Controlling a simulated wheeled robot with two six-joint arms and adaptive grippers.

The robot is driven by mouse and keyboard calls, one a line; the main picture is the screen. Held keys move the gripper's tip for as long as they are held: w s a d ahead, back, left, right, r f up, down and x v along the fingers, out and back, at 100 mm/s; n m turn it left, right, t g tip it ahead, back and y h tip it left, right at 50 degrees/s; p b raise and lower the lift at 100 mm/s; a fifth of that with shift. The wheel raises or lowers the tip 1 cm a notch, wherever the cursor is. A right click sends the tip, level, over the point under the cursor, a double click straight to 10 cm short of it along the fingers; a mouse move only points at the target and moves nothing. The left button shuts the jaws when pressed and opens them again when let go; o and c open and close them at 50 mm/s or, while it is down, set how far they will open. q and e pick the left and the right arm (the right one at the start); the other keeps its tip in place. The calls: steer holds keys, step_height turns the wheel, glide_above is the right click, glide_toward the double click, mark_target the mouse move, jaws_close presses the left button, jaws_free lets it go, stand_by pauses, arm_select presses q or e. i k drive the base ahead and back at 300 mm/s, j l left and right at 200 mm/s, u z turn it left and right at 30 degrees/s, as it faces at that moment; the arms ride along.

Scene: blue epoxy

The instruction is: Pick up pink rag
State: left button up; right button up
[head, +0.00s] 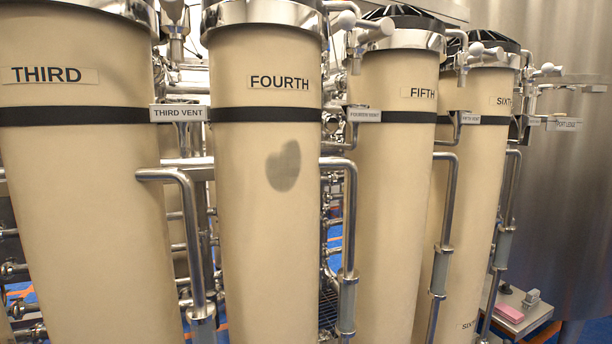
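The pink rag (508,312) is a small flat pink block shape at the lower right of the head view. It lies on a low grey platform (536,318), close to the platform's left side. Neither of my grippers shows in the view.
Large cream columns marked THIRD (85,200), FOURTH (262,220), FIFTH (388,200) and SIXTH (470,200) fill the view. Steel pipes (350,230) run between them. A small grey object (531,298) stands beside the rag. A large steel tank (570,210) stands at the right.

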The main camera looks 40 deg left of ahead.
mark_target(506, 312)
steer(key=i+l+u, duration=0.1)
steer(key=u, duration=0.6)
steer(key=i+l+u, duration=0.25)
steer(key=i+l, duration=0.15)
steer(key=l, duration=0.15)
steer(key=i+l+u, duration=0.2)
steer(key=i+l, duration=0.15)
steer(key=l, duration=0.3)
steer(key=i+l+u, duration=0.1)
steer(key=l, duration=0.25)
steer(key=i+l+u, duration=0.25)
steer(key=l, duration=0.45)
steer(key=i, duration=0.1)
